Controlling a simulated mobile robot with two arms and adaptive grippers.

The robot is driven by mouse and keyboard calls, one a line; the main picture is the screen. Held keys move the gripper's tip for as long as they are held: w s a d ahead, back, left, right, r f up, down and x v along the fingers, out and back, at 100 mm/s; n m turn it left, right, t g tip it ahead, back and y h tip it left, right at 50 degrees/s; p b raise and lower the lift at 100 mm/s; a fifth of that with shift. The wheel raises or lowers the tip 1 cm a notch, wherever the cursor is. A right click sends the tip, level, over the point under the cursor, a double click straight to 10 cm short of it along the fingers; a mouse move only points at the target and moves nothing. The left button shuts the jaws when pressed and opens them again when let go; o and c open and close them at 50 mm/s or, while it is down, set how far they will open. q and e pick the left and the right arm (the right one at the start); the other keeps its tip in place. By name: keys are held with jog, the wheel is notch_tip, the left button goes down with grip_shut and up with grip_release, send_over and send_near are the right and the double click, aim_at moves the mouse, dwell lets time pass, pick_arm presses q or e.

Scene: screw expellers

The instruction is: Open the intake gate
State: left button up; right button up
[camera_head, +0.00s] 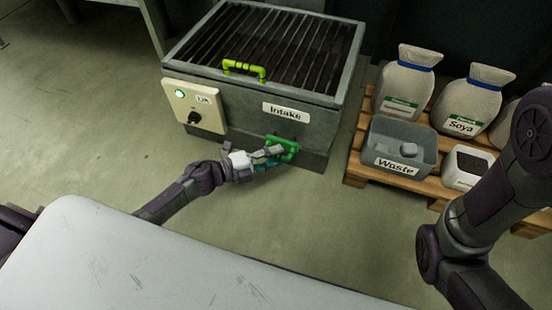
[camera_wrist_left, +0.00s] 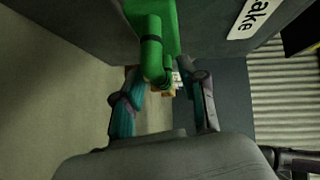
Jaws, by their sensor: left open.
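The intake is a grey metal box (camera_head: 235,110) with a barred top and a white "Intake" label (camera_head: 286,112). A green gate handle (camera_head: 289,146) sits low on its front, below the label. My left gripper (camera_head: 268,154) is at this handle. In the left wrist view the green handle (camera_wrist_left: 154,42) points toward the camera, and the open fingers of my left gripper (camera_wrist_left: 160,82) stand on either side of its lower end. I cannot tell whether either finger touches it. My right arm shows at the right edge, but its gripper is out of view.
A control panel (camera_head: 194,106) with a lit green lamp and black knob is on the box's left. A pallet (camera_head: 357,166) at right carries a grey waste bin (camera_head: 375,137) and sacks (camera_head: 467,105). The floor at left is clear.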

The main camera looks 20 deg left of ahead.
pick_arm(q)
jog(key=shift+w+d, duration=0.3)
grip_shut()
dwell(0.3)
